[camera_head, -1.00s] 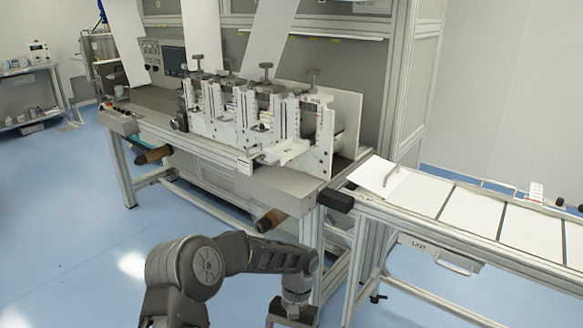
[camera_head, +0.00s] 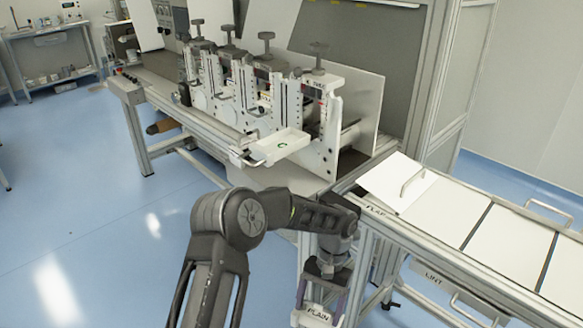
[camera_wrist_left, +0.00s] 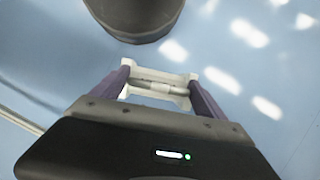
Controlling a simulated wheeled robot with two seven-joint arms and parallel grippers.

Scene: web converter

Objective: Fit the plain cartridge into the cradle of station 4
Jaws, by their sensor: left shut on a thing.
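My left gripper (camera_head: 326,272) is low in the head view, in front of the machine's right end, pointing down. It is shut on a white cartridge (camera_head: 317,316) with PLAIN printed on it. The cartridge's lower end is cut off by the frame. A row of stations with black knobs stands on the machine; the nearest station (camera_head: 318,110) has a white tray (camera_head: 281,146) with a green mark sticking out. I cannot read the station numbers. My right gripper is not in view.
Right of the machine is a bench with white lidded bins (camera_head: 450,210); the nearest lid (camera_head: 397,182) has a handle and sits askew. A dark roller (camera_head: 163,127) juts out at left. Blue floor (camera_head: 110,235) is clear.

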